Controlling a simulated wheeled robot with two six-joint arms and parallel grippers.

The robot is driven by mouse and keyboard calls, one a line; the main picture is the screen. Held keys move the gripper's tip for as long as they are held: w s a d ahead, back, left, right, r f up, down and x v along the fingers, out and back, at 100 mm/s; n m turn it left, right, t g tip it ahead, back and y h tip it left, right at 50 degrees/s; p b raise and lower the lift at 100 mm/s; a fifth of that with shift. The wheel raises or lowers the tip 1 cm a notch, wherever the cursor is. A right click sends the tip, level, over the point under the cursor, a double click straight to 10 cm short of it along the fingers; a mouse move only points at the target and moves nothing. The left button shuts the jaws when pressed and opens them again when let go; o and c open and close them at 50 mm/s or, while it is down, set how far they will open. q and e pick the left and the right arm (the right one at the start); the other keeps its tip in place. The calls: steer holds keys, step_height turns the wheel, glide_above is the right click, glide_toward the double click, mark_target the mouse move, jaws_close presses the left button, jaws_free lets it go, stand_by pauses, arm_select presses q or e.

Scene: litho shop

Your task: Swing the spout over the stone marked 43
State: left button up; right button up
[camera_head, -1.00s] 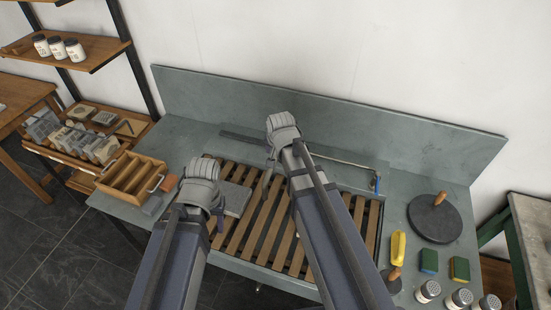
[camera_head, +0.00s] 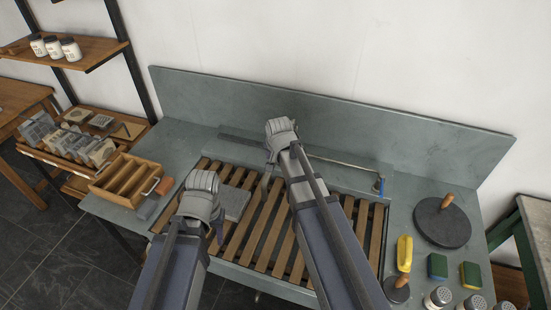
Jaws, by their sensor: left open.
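My right gripper (camera_head: 266,184) hangs over the slats, right of the slab and left of the tap. Its jaws are too small to judge.
A wooden divided box (camera_head: 127,178) stands at the counter's left. A round dark disc (camera_head: 442,224) with a wooden knob, a yellow-handled brush (camera_head: 404,254), sponges and shakers occupy the right side. A low back panel (camera_head: 330,116) bounds the counter. Shelves with stones (camera_head: 70,141) stand at left.

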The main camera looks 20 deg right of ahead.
jaws_close()
stand_by(1.2)
